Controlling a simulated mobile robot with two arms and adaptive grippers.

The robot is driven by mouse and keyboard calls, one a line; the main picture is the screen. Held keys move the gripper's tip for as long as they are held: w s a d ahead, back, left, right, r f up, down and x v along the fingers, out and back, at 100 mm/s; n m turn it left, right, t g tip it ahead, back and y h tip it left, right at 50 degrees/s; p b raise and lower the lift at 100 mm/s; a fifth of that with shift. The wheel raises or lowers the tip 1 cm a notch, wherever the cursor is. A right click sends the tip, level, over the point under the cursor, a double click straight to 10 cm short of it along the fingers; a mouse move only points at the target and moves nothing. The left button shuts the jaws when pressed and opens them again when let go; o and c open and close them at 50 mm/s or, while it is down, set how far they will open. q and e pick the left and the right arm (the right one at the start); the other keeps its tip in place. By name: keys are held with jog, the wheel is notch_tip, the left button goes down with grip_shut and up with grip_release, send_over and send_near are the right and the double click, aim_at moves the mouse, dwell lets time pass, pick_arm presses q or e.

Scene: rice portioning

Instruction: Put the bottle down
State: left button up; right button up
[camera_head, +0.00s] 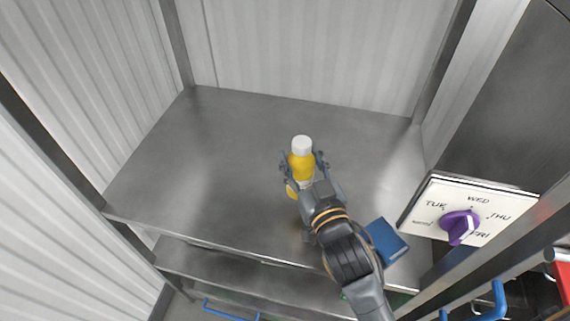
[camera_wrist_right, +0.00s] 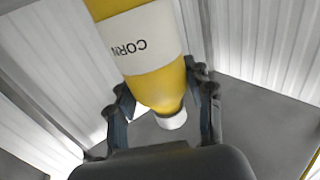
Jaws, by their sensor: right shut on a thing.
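A yellow bottle (camera_head: 302,166) with a white cap is over the metal shelf (camera_head: 215,150) in the head view. My right gripper (camera_head: 303,160) is shut on it, with a finger on each side near the cap end. In the right wrist view, the bottle (camera_wrist_right: 158,88) shows a white label reading CORN. Its cap end lies between the fingers of the gripper (camera_wrist_right: 163,103). My gripper partly hides the lower bottle in the head view, and I cannot tell whether its base touches the shelf. My left gripper is not in view.
A blue box-like object (camera_head: 386,241) lies at the shelf's front right. A day dial with a purple knob (camera_head: 460,226) is at the right. The shelf's left and back are clear. Corrugated walls and metal posts bound it. A lower shelf (camera_head: 225,271) is below.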

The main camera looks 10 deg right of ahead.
aim_at(305, 183)
jog(key=f, duration=0.2)
jog(key=s+f, duration=0.1)
jog(key=f, duration=0.1)
jog(key=shift+s+d, duration=0.1)
jog(key=shift+s, duration=0.05)
jog(key=f, duration=0.2)
jog(key=shift+w+f, duration=0.25)
jog(key=shift+f, duration=0.25)
jog(key=shift+s, duration=0.1)
jog(key=shift+f, duration=0.15)
jog(key=o, duration=1.2)
jog(key=shift+o, duration=1)
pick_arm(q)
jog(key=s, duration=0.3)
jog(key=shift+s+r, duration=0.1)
